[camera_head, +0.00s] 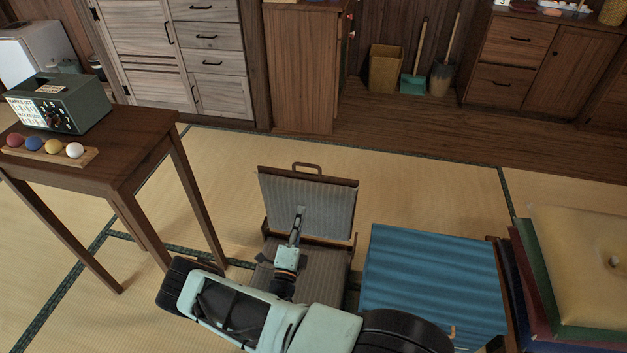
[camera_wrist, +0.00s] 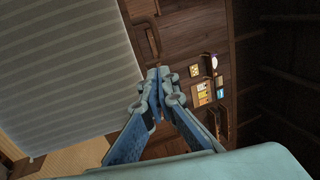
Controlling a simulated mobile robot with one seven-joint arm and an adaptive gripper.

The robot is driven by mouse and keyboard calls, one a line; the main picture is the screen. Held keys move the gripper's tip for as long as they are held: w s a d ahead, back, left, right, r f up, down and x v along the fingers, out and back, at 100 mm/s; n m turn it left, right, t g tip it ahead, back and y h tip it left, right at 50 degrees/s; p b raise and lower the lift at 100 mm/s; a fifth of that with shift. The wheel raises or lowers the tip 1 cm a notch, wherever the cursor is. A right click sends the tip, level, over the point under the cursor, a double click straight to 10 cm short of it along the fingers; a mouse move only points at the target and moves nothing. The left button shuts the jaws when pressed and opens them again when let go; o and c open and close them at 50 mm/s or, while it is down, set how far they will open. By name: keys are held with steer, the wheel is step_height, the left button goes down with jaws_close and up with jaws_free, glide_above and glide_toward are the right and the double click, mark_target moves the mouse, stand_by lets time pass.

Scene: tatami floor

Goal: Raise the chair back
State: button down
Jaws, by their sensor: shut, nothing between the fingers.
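The floor chair has a grey striped back (camera_head: 335,205) with a dark wooden frame and a small handle (camera_head: 307,167) at its top edge. The back stands up from the seat (camera_head: 332,262), leaning; its exact angle is hard to tell. My gripper (camera_head: 300,212) is in front of the back's lower middle, its fingers shut and empty. I cannot tell whether they touch the back. In the wrist view, the striped back (camera_wrist: 60,65) fills the left side, and the shut fingertips (camera_wrist: 158,75) are beside its edge. My arm hides part of the seat.
A blue striped cushion or mat (camera_head: 432,275) lies right of the chair, beside stacked cushions (camera_head: 580,260). A wooden table (camera_head: 125,150) with a radio-like box (camera_head: 62,105) and coloured balls stands left. Tatami (camera_head: 420,185) behind the chair is clear up to the cabinets.

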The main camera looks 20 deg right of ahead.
mark_target(310, 185)
steer(key=shift+b+x, duration=1.5)
steer(key=shift+x, duration=5.4)
steer(key=shift+w, duration=0.15)
steer(key=w+d+g+y, duration=0.1)
steer(key=w+d, duration=0.2)
steer(key=w, duration=0.2)
steer(key=shift+d+r+p, duration=0.2)
steer(key=shift+r+p, duration=0.05)
steer(key=shift+p, duration=0.2)
